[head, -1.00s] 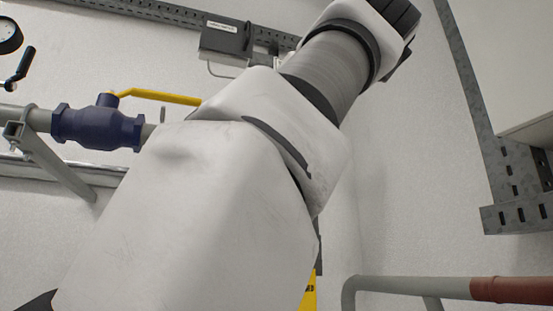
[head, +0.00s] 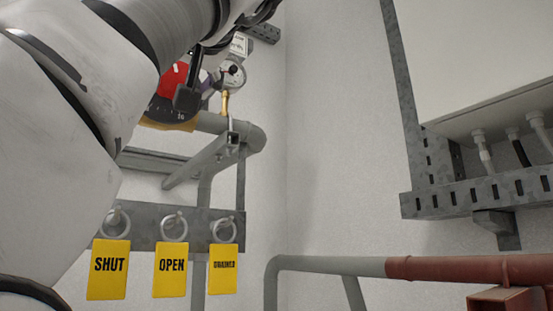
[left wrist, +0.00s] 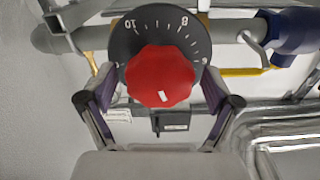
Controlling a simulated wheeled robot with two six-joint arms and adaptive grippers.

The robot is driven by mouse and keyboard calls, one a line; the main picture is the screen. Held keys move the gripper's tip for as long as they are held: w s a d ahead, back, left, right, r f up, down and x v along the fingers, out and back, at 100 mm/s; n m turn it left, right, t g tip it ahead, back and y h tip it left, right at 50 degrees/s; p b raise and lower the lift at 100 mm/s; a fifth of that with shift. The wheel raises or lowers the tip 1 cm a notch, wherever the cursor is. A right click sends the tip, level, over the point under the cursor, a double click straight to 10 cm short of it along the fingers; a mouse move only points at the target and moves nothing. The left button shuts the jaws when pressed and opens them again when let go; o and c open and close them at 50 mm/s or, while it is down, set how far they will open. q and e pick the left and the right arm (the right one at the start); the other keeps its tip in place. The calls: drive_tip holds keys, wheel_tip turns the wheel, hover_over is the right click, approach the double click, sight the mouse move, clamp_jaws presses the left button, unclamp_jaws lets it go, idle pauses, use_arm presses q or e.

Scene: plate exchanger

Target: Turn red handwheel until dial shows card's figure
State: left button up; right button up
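The red handwheel (left wrist: 160,75) faces my left wrist camera, with a white mark near its lower edge. Behind it is a dark dial (left wrist: 124,42) with white ticks; 10, 8 and 6 show along its upper and right side. In the head view the handwheel (head: 172,79) and dial (head: 165,112) are partly hidden by my left arm and gripper. My right gripper is out of view.
A round gauge (head: 231,74) stands close right of the handwheel. Yellow SHUT (head: 109,269), OPEN (head: 171,270) and third (head: 223,269) tags hang below. A blue valve (left wrist: 290,32) with a yellow lever (left wrist: 243,72) is beside the dial.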

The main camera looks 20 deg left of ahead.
use_arm(q)
drive_tip(key=c, duration=0.9)
drive_tip(key=shift+n, duration=0.5)
drive_tip(key=n, duration=0.3)
drive_tip(key=shift+n, duration=0.3)
drive_tip(key=n, duration=0.5)
drive_tip(key=shift+n, duration=0.3)
drive_tip(key=n, duration=0.4)
drive_tip(key=shift+n, duration=2.5)
